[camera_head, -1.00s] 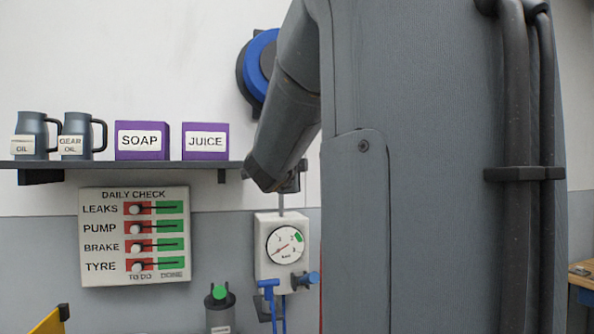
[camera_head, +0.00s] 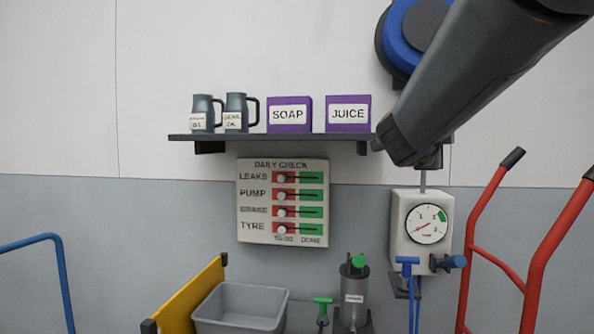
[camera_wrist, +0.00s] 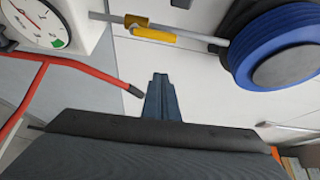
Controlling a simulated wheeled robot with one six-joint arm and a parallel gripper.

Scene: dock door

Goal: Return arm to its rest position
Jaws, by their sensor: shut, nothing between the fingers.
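My arm reaches in from the top right in the head view, in front of the wall. Its dark end lies near the right end of the shelf, above the pressure gauge (camera_head: 428,223) and below the blue hose reel (camera_head: 405,45). The fingers are not clear in the head view. In the wrist view my gripper (camera_wrist: 160,85) shows as two narrow dark fingers together, with nothing between them. The blue reel (camera_wrist: 285,50) is to its right and the gauge (camera_wrist: 38,22) is at the top left.
A shelf (camera_head: 270,137) holds two jugs, a SOAP box (camera_head: 289,114) and a JUICE box (camera_head: 348,113). Below are the DAILY CHECK board (camera_head: 283,202), a grey bin (camera_head: 240,307), a yellow panel (camera_head: 190,300) and a green-capped canister (camera_head: 354,290). A red hand truck (camera_head: 483,215) stands at right.

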